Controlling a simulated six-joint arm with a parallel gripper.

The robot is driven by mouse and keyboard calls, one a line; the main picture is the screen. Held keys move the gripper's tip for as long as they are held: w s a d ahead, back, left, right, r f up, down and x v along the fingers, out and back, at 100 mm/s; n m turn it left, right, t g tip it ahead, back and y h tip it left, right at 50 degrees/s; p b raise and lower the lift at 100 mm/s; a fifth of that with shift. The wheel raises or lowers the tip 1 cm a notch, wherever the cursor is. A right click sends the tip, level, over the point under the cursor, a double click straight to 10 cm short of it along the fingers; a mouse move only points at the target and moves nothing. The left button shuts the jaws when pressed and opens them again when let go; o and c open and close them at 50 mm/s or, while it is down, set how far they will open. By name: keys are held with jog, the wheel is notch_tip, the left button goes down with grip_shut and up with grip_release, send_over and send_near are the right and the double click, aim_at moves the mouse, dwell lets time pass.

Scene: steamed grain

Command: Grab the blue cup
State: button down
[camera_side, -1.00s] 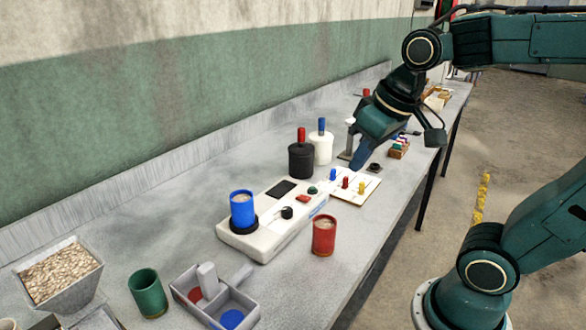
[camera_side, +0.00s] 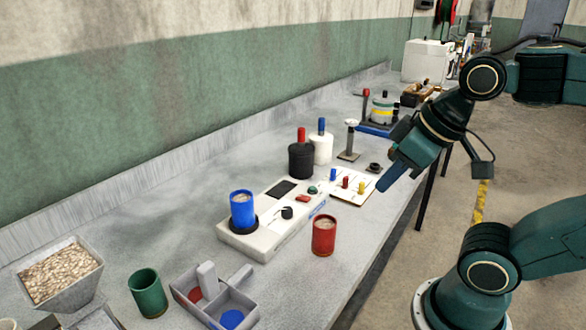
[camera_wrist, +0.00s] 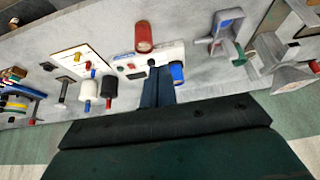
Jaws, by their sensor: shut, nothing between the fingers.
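The blue cup (camera_side: 242,210) stands upright on the round black plate of a white device (camera_side: 272,236) in the side view, with pale grain inside. It also shows in the wrist view (camera_wrist: 177,73), just right of my fingertips in the picture. My gripper (camera_side: 383,186) is shut and empty. In the side view it hangs in the air near the table's front edge, well to the right of the blue cup and apart from it. In the wrist view its two blue fingers (camera_wrist: 156,72) lie together.
A red cup (camera_side: 324,236) with grain stands in front of the device. A green cup (camera_side: 147,293), a divided grey tray (camera_side: 254,300) and a grain hopper (camera_side: 62,272) are at the left. Black (camera_side: 301,162) and white (camera_side: 320,149) bottles stand behind. A board with coloured pegs (camera_side: 350,193) lies right.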

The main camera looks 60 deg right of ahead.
jog(key=c, duration=0.5)
grip_release()
jog(key=w+r+m+g, duration=0.35)
jog(key=w+m, duration=0.25)
jog(key=w, duration=1)
jog(key=w+f+m, duration=0.2)
jog(key=w, duration=0.3)
jog(key=w+a+f+m+g, duration=0.1)
jog(key=w+f+m, duration=0.1)
jog(key=w, duration=0.4)
jog(key=w+a+f+m+g, duration=0.1)
jog(key=w+f+m, duration=0.1)
jog(key=w, duration=0.3)
jog(key=shift+w+a+f, duration=0.25)
jog(key=shift+f, duration=0.3)
